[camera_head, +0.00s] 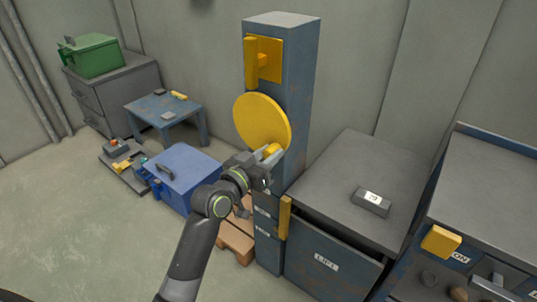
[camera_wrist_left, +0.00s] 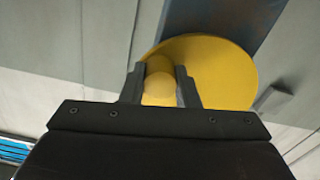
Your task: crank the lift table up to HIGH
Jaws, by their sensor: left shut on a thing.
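A yellow crank wheel (camera_head: 262,120) is mounted on the side of a blue-grey column (camera_head: 295,80). Its yellow handle knob (camera_head: 271,151) sticks out low on the wheel. My left gripper (camera_head: 268,160) is shut on this knob; in the left wrist view the knob (camera_wrist_left: 159,88) sits between the two fingers, with the wheel (camera_wrist_left: 215,65) behind. The lift table, a grey-topped box (camera_head: 345,185) marked LIFT, stands right of the column. A yellow pointer (camera_head: 285,217) is at its left corner beside labels on the column, which are too small to read. My right gripper is not in view.
A small grey block (camera_head: 371,201) with a white label lies on the lift table. A blue box (camera_head: 184,172) and a wooden pallet (camera_head: 236,240) are near my left arm. A bench (camera_head: 480,205) with a yellow block (camera_head: 440,241) stands at the right. Floor at the left front is clear.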

